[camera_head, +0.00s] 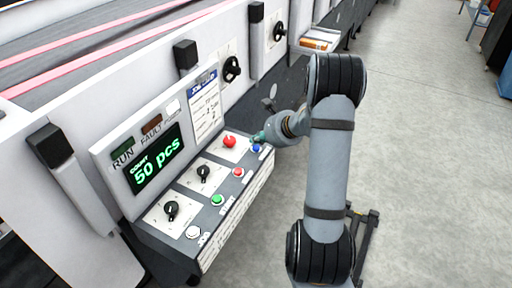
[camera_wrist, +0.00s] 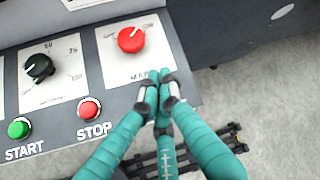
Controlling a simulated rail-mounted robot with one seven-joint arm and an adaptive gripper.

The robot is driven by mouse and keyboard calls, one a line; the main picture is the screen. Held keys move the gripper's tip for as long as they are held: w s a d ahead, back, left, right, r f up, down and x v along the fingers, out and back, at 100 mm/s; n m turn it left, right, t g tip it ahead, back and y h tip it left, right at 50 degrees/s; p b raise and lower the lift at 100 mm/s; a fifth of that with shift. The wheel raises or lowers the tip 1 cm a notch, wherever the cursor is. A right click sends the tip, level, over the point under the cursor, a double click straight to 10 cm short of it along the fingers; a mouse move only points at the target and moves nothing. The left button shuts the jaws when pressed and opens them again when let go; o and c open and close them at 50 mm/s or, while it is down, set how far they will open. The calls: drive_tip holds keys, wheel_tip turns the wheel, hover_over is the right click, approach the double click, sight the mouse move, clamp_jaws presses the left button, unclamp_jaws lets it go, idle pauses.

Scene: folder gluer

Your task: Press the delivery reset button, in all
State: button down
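A blue button (camera_head: 256,148) sits at the right end of the button row on the control panel (camera_head: 222,215). Its label is too small to read, so I cannot confirm that it is the delivery reset button. My gripper (camera_head: 262,137) is right beside and partly above it. In the wrist view its teal fingers (camera_wrist: 160,76) are drawn together with nothing between them. They point at the panel's right end, below the big red knob (camera_wrist: 131,40). The blue button does not show there. I cannot tell whether the fingertips touch it.
The red stop button (camera_wrist: 89,108) and green start button (camera_wrist: 19,129) lie to the left in the row. Black dial knobs (camera_head: 171,211) and a white button (camera_head: 193,232) are also on the panel. The screen (camera_head: 156,160) reads 50 pcs. Open floor (camera_head: 420,130) lies right.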

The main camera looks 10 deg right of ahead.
sight(257, 149)
drive_tip(key=shift+f, duration=0.2)
drive_tip(key=shift+f+b, duration=0.25)
drive_tip(key=shift+b, duration=0.3)
drive_tip(key=shift+s+f+b, duration=0.1)
drive_tip(key=shift+f+b, duration=0.35)
drive_tip(key=shift+b, duration=0.15)
idle(0.7)
drive_tip(key=shift+r+p, duration=0.6)
drive_tip(key=shift+r, duration=0.3)
wheel_tip(257, 149, up, 5)
drive_tip(key=p, duration=0.4)
drive_tip(key=shift+f, duration=0.1)
idle(0.5)
